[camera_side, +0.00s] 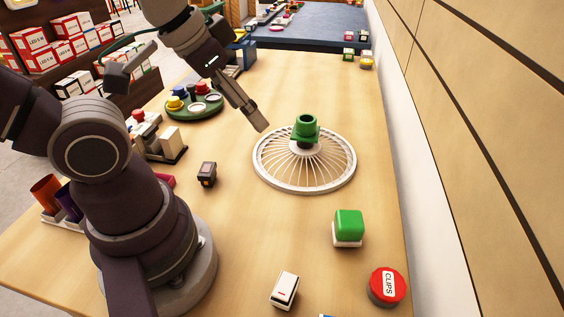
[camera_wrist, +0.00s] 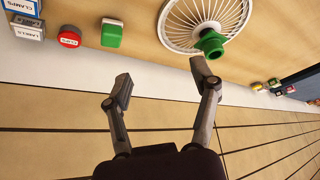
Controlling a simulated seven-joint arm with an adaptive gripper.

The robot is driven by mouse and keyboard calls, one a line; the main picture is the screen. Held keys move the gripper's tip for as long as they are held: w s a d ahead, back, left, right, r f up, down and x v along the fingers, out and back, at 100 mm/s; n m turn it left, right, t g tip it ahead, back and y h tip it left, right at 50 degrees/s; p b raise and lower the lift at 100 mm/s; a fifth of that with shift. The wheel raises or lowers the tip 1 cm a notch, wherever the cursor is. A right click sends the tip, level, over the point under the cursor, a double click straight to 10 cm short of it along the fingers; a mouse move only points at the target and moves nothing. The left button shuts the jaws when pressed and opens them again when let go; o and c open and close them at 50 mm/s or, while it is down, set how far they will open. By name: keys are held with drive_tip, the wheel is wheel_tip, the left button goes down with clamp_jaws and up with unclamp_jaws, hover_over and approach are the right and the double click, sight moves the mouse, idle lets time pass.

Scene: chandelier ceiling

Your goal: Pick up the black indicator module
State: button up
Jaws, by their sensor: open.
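A small black module (camera_side: 207,174) with a reddish-brown face stands on the wooden table, left of the white round grille in the side view. It fits the black indicator module. It does not show in the wrist view. My gripper (camera_side: 256,118) is above the table, up and to the right of the module, near the grille's far left edge in the picture. In the wrist view my gripper (camera_wrist: 161,83) has its two fingers spread apart with nothing between them.
A white wire grille (camera_side: 262,172) carries a green fitting (camera_side: 306,126). A green-and-white block (camera_side: 348,226), a red clips tin (camera_side: 387,286) and a white box (camera_side: 284,290) stand nearer. A green round tray (camera_side: 180,116) holds several pieces. Table around the module is mostly clear.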

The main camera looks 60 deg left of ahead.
drive_tip(key=n+g, duration=0.6)
drive_tip(key=n, duration=0.5)
approach(206, 169)
drive_tip(key=shift+w+a, duration=0.15)
drive_tip(key=shift+a, duration=0.1)
drive_tip(key=f, duration=1)
drive_tip(key=shift+s+d+f, duration=0.25)
drive_tip(key=shift+c, duration=0.4)
clamp_jaws()
